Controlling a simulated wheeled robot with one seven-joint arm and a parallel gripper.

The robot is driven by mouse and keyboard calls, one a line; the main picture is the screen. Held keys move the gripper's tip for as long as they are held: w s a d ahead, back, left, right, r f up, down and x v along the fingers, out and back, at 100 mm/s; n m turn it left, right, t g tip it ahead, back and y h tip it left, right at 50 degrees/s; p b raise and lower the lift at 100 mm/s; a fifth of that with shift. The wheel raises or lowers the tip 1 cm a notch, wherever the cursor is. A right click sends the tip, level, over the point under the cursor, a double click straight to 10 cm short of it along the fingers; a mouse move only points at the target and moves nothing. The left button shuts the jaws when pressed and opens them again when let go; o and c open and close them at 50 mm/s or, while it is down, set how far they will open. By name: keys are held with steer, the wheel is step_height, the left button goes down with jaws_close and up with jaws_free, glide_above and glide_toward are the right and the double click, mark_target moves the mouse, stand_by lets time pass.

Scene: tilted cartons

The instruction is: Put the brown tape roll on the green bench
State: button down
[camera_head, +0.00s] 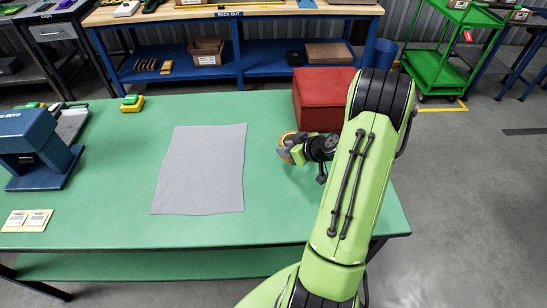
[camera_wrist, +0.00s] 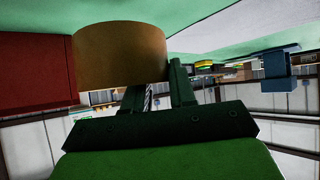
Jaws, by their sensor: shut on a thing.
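The brown tape roll (camera_head: 288,136) is in my gripper (camera_head: 291,149), over the right part of the green bench (camera_head: 110,190), just left of a red box. In the wrist view, which looks upside down, the roll (camera_wrist: 118,55) is large and close, with the gripper fingers (camera_wrist: 160,90) at its edge. The fingers are shut on the roll's wall. The green bench top (camera_wrist: 100,10) lies behind the roll there. I cannot tell whether the roll touches the bench. The gripper partly hides the roll in the head view.
The red box (camera_head: 315,105) stands at the bench's back right, close to my gripper. A grey cloth (camera_head: 200,170) lies left of the gripper. Bare green surface lies around the cloth.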

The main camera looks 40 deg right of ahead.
step_height(320, 180, down, 6)
steer(key=shift+b, duration=0.3)
steer(key=shift+f, duration=0.1)
steer(key=c, duration=0.9)
jaws_free()
